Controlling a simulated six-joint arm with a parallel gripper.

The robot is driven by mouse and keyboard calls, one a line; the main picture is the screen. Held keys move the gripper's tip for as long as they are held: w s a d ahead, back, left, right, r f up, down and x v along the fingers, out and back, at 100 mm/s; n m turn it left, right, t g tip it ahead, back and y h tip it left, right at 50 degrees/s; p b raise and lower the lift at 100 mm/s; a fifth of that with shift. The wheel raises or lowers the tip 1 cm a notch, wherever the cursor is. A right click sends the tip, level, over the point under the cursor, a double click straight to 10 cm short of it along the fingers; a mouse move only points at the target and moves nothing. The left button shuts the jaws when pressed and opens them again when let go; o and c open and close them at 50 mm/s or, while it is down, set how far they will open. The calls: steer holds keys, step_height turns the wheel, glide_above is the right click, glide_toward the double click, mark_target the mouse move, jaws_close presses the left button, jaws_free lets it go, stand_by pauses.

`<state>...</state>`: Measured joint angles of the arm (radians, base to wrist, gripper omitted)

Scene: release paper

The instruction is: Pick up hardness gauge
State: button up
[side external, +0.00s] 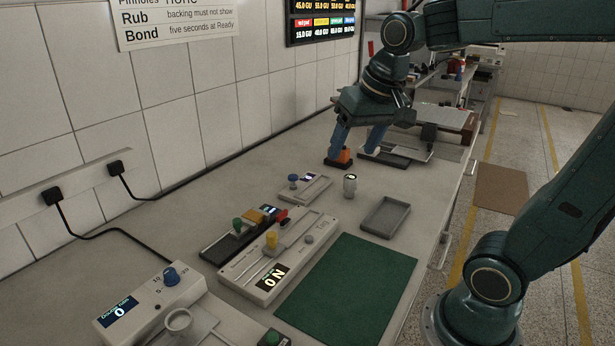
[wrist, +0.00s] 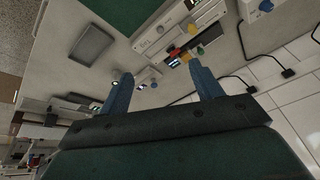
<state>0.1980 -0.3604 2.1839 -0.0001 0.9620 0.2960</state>
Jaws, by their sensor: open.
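My gripper (side external: 354,151) is open, with its two blue fingers spread and pointing down over the far part of the bench. It also shows in the wrist view (wrist: 162,70), with nothing held between the fingers. No label names the hardness gauge, so I cannot tell for sure which thing it is. A small pale upright cylinder with a dark top (side external: 350,185) stands on the bench, nearer the camera than the gripper. An orange block on a black base (side external: 340,159) is by the left fingertip in the side view; I cannot tell whether they touch.
A blue-knobbed instrument (side external: 312,189) stands left of the cylinder. A grey tray (side external: 385,217) lies to its right and also shows in the wrist view (wrist: 92,50). A dark tray (side external: 385,158) is beside the gripper. A green mat (side external: 350,290) and a larger tester (side external: 262,284) lie nearer.

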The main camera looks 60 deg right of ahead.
steer(key=w+d+m+g, duration=0.1)
steer(key=w+d+m, duration=0.3)
steer(key=w+d, duration=0.2)
steer(key=m+g, duration=0.3)
steer(key=m, duration=0.8)
glide_above(350, 187)
steer(key=d, duration=0.1)
step_height(350, 187, down, 15)
steer(key=shift+w+d+f+y, duration=0.2)
steer(key=shift+w+d+y, duration=0.2)
steer(key=shift+d, duration=0.1)
steer(key=shift+f, duration=4.3)
steer(key=shift+f, duration=0.15)
steer(key=shift+w+f, duration=0.1)
steer(key=shift+f, duration=2.35)
steer(key=shift+c, duration=0.5)
